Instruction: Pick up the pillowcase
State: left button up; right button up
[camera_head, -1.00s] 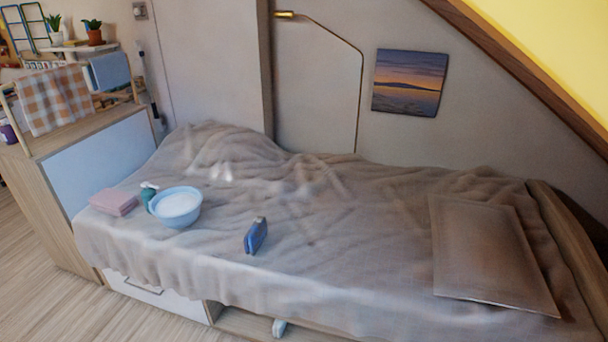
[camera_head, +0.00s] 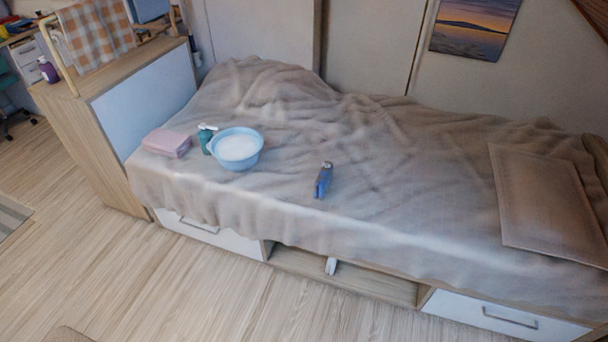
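A flat, brownish, pillow-shaped piece with a border (camera_head: 548,205) lies on the right end of the bed; it looks like the pillowcase, though I cannot tell if a pillow is inside. A pink folded cloth (camera_head: 167,143) lies near the bed's left front edge, and I cannot rule out that this is the pillowcase. The bed (camera_head: 400,200) is covered by a wrinkled grey-beige blanket. Neither of my grippers is in view.
Beside the pink cloth stand a green bottle (camera_head: 206,138) and a light blue bowl (camera_head: 236,149) with whitish contents. A blue object (camera_head: 323,180) stands mid-bed. Drawers (camera_head: 510,318) and an open cubby (camera_head: 345,280) are under the bed.

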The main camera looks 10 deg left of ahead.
aim_at(321, 185)
jog(key=i+j+z, duration=0.7)
